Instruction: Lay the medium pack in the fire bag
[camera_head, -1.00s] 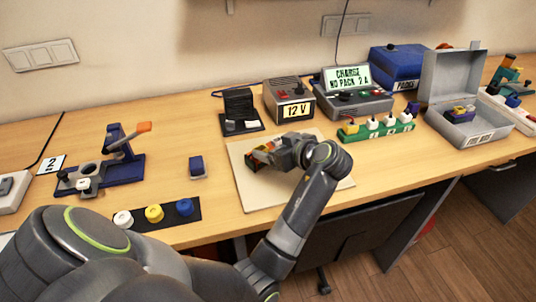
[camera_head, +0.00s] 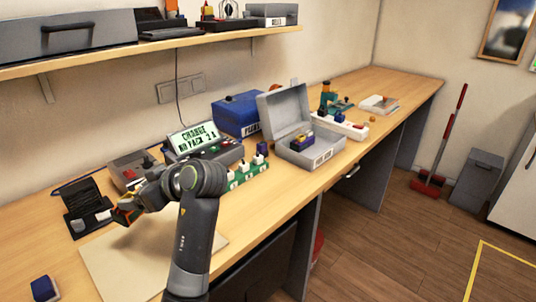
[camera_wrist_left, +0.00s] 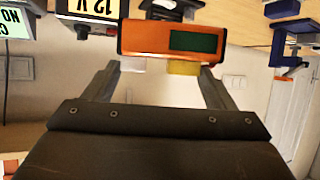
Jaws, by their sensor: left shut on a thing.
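My left gripper (camera_head: 128,208) is shut on an orange pack, seen at the tip of the arm in the head view. In the left wrist view the orange pack (camera_wrist_left: 145,38) has a dark green label and sits between the two fingers (camera_wrist_left: 160,80), with white and yellow plugs on its near side. The pack is held above the pale mat. The grey open box (camera_head: 318,155), which seems to be the fire bag, stands to the right with its lid up. A small purple and yellow pack (camera_head: 300,139) lies in it. My right gripper is not in view.
The charger (camera_head: 203,150) with its lit screen and a green strip of plugs (camera_head: 248,172) stand between my gripper and the grey box. A blue box (camera_head: 238,114) is behind. A pale mat (camera_head: 105,265) lies below the arm. A shelf (camera_head: 150,48) runs above.

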